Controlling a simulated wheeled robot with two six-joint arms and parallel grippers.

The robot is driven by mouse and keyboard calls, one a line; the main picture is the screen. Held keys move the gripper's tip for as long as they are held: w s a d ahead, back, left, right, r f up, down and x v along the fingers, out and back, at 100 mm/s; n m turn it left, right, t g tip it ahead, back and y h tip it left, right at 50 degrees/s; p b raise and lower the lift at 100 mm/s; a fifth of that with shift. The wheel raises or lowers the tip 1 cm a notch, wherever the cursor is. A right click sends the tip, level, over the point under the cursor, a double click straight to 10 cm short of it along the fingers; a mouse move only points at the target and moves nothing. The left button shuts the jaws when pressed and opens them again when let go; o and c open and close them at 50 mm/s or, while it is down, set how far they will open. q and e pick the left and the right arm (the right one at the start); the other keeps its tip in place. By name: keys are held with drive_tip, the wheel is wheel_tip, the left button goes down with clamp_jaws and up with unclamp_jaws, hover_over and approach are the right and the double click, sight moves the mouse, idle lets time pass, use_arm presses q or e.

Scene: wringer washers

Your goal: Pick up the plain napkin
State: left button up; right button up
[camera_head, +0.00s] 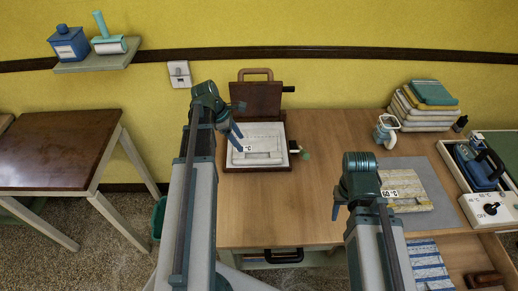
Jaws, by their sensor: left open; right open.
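A white, plain-looking folded cloth (262,156), likely the plain napkin, lies flat in an open wooden press (230,167) at the back left of the table. A small tag reading "°C" shows on it. My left gripper (238,125) is open and empty above the cloth's left part, hiding some of it; whether it touches cannot be told. A yellowish patterned cloth (410,204) with a "60°C" tag lies on a grey mat (440,212) to the right. My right gripper (352,208) is open beside that cloth's left side, its fingers partly hidden by its own body.
The wooden table (335,130) has bare room in the middle. A stack of folded cloths (424,108) and a white mug-like item (386,131) stand at the back right. A box with a blue iron (478,167) is at the right edge. An open drawer holds striped cloth (430,262).

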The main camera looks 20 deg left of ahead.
use_arm(q)
drive_tip(key=b, duration=0.6)
hover_over(253, 160)
drive_tip(key=s+a, duration=0.2)
wheel_tip(253, 160, down, 6)
drive_tip(key=shift+w+a+f, duration=0.1)
drive_tip(key=shift+f, duration=0.05)
drive_tip(key=shift+w+d+f, duration=0.1)
drive_tip(key=shift+d+f, duration=0.2)
drive_tip(key=shift+f, duration=0.1)
use_arm(e)
wheel_tip(253, 160, down, 7)
use_arm(q)
drive_tip(key=b+x, duration=0.5)
drive_tip(key=shift+w+a+f, duration=0.2)
drive_tip(key=shift+w+a, duration=0.1)
drive_tip(key=shift+w, duration=0.05)
use_arm(e)
wheel_tip(253, 160, down, 5)
drive_tip(key=shift+f, duration=0.1)
use_arm(q)
drive_tip(key=shift+r, duration=0.1)
clamp_jaws()
